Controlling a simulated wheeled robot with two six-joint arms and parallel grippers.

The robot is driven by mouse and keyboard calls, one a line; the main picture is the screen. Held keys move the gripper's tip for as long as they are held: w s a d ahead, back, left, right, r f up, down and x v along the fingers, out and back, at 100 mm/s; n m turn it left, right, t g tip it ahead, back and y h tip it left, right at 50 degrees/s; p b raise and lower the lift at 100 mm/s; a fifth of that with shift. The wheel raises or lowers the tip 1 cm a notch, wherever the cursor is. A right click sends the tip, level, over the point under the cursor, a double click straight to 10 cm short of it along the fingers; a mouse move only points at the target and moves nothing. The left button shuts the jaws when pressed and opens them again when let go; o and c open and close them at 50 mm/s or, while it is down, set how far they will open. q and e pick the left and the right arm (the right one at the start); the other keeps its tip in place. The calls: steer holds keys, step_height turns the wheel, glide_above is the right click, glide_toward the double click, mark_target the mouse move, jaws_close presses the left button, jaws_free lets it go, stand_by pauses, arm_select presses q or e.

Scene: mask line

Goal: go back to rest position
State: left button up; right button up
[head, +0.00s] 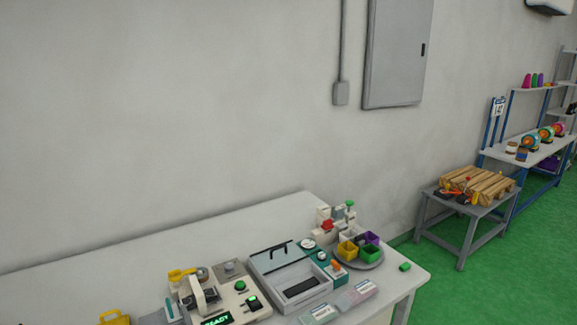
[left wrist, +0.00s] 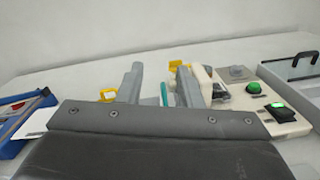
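My left gripper (left wrist: 158,80) shows in the left wrist view, its two grey fingers apart with nothing held between them. It is above the table, with the machine with green buttons (left wrist: 265,105) to its right. In the head view I cannot make out the left gripper clearly. My right gripper is in neither view.
The white table (head: 130,255) carries the machine with a lit green display (head: 216,319), a clear-lidded box (head: 275,262) and a round tray with coloured cups (head: 372,262). A blue tray (left wrist: 20,115) lies left of my left gripper. A grey stand with wooden slats (head: 478,184) is at right.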

arm_select(q)
step_height(320, 180, up, 4)
steer(key=s+d+m+t+h, duration=0.35)
steer(key=m+h, duration=0.35)
steer(key=m, duration=0.6)
steer(key=s+d+f+m+g+h, duration=0.3)
steer(key=s+f+m+g+h, duration=0.5)
steer(key=m, duration=0.9)
steer(key=s+a+f+m+g+y, duration=0.35)
steer(key=s+a, duration=0.25)
steer(key=s, duration=0.5)
steer(key=s+a+f+m+g+y, duration=0.2)
steer(key=s+a+m+g+y, duration=0.25)
steer(key=s, duration=0.65)
step_height(320, 180, down, 28)
steer(key=a+r+g+b, duration=0.1)
steer(key=a+b, duration=0.1)
steer(key=a, duration=0.1)
steer(key=s+d+f+g+h+b, duration=0.1)
steer(key=s+d+f, duration=0.1)
steer(key=s+f, duration=1.3)
step_height(320, 180, down, 2)
steer(key=shift+f, duration=0.1)
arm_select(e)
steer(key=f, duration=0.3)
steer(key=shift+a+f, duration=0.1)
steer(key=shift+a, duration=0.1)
